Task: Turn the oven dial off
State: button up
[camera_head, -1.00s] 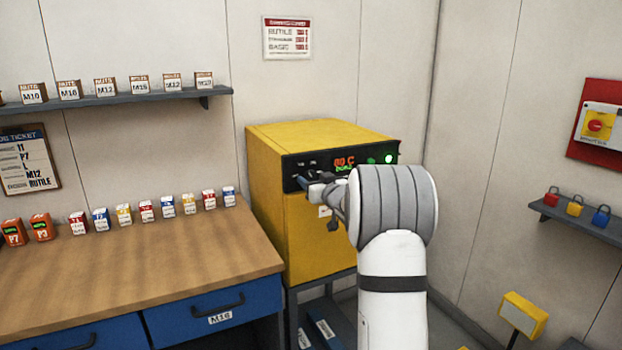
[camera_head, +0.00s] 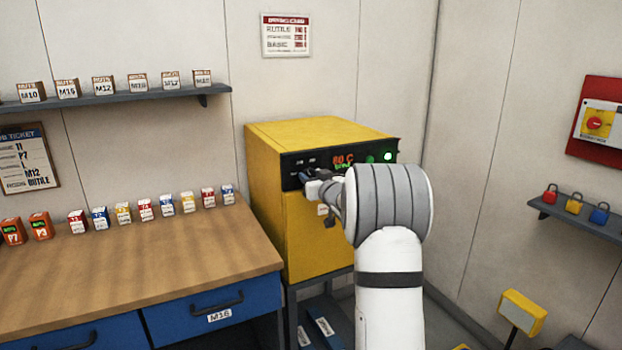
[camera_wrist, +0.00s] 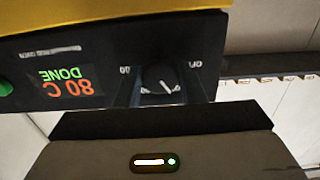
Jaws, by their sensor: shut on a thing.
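The yellow oven (camera_head: 290,150) stands on a dark stand, with a black control panel along the top of its front. Its round dark dial (camera_wrist: 160,80) with a white pointer mark shows upside down in the wrist view. In the head view my gripper (camera_head: 312,180) is at the panel's left part and hides the dial. The oven display (camera_wrist: 68,85) reads 80 C DONE.
A wooden bench (camera_head: 130,270) with several small boxes stands left of the oven. A shelf (camera_head: 120,101) hangs above it. At right are a red-backed switch (camera_head: 595,122) and a shelf with padlocks (camera_head: 575,206). A green light (camera_head: 388,156) glows on the panel.

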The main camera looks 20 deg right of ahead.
jog(key=shift+f+n+b, duration=0.1)
jog(key=shift+n+b, duration=0.3)
jog(key=shift+b, duration=0.15)
jog(key=n+b, duration=0.6)
jog(key=n, duration=0.1)
jog(key=shift+d+b, duration=0.1)
jog(key=shift+b, duration=0.3)
jog(key=shift+n+b, duration=1.15)
jog(key=shift+n, duration=0.85)
jog(key=shift+r, duration=0.2)
jog(key=o, duration=1)
